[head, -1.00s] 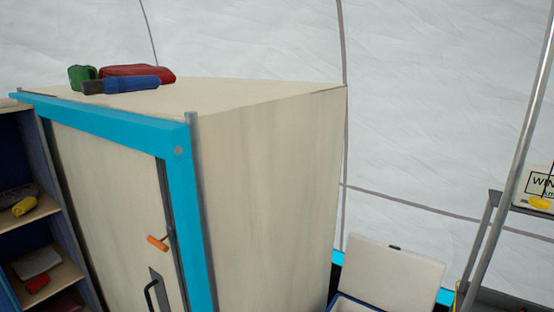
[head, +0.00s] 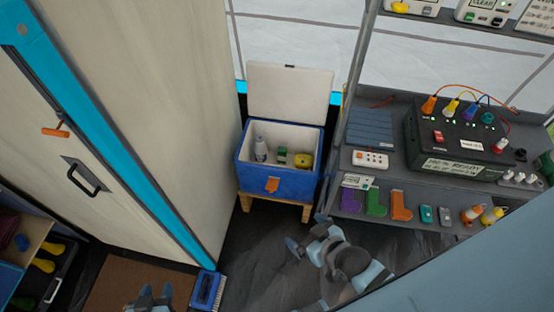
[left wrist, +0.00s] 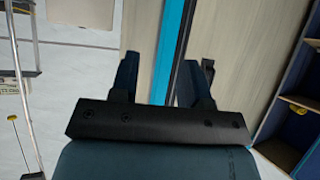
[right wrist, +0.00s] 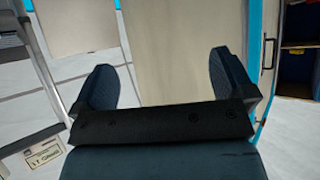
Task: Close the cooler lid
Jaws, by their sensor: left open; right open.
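The cooler (head: 300,185) is a blue box with a white inside, standing on a low wooden stand in the middle of the head view. Its white lid (head: 288,96) is open and stands upright at the back. A bottle (head: 260,148), a green item and a yellow item (head: 303,160) are inside. My right gripper (head: 306,232) is open and empty, below and to the right of the cooler, apart from it; its open fingers show in the right wrist view (right wrist: 162,80). My left gripper (head: 149,293) is open at the bottom edge; it also shows in the left wrist view (left wrist: 165,78).
A tall cabinet (head: 165,110) with a blue frame stands left of the cooler. A metal shelf rack (head: 385,100) with devices and colored socks stands close on its right. Dark floor (head: 245,250) lies open before the cooler.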

